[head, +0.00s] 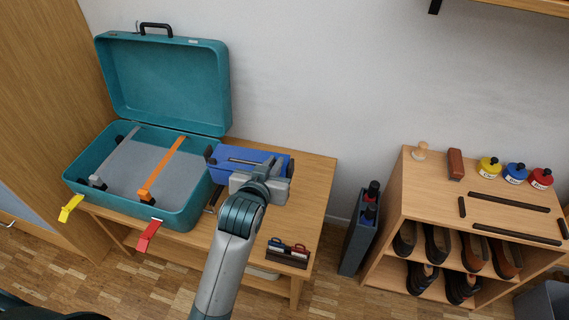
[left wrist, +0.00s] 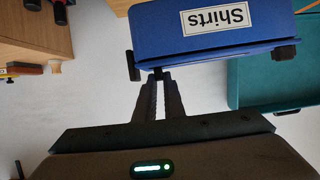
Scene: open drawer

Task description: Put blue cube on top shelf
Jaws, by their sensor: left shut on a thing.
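The blue cube (head: 228,152) is a soft-looking box. In the left wrist view, the cube (left wrist: 160,30) carries a white "Shirts" label that appears upside down. My left gripper (head: 262,176) is over the cube in the head view. In the left wrist view, the left gripper's fingers (left wrist: 158,82) are close together at the cube's edge, shut on it, though the exact grip point is hard to see. The cube is by the right side of the open teal suitcase, over the wooden bench. A wooden shelf (head: 530,5) shows at the top right corner. My right gripper is out of view.
The teal suitcase (head: 205,185) stands open on the bench (head: 318,185), with straps and yellow and red tags. A shoe rack (head: 430,190) with shoe-care items on top stands at the right. A grey bottle holder (head: 357,235) stands between them. The wall above is clear.

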